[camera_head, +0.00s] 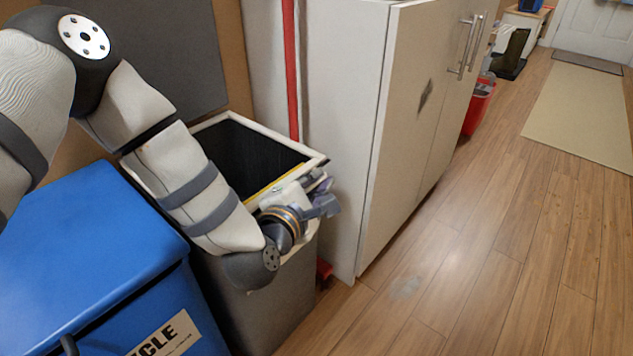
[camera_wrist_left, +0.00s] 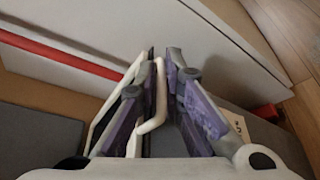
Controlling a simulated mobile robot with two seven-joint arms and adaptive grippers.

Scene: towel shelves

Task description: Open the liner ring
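The liner ring (camera_head: 290,147) is a pale rectangular frame at the top of the grey bin (camera_head: 284,310). Its near side appears tilted up, apart from the bin's front rim. A dark opening shows inside it. My left gripper (camera_head: 325,186) is at the near right corner of the ring, partly hidden by my wrist. In the left wrist view, the purple and grey fingers of my left gripper (camera_wrist_left: 162,58) come close together with a pale bar of the ring (camera_wrist_left: 159,90) between them. They look shut on it. My right gripper is not in view.
A blue recycle bin (camera_head: 90,250) stands left of the grey bin. A pale cabinet (camera_head: 345,120) stands close on the right, with a red pole (camera_head: 291,70) behind the bin.

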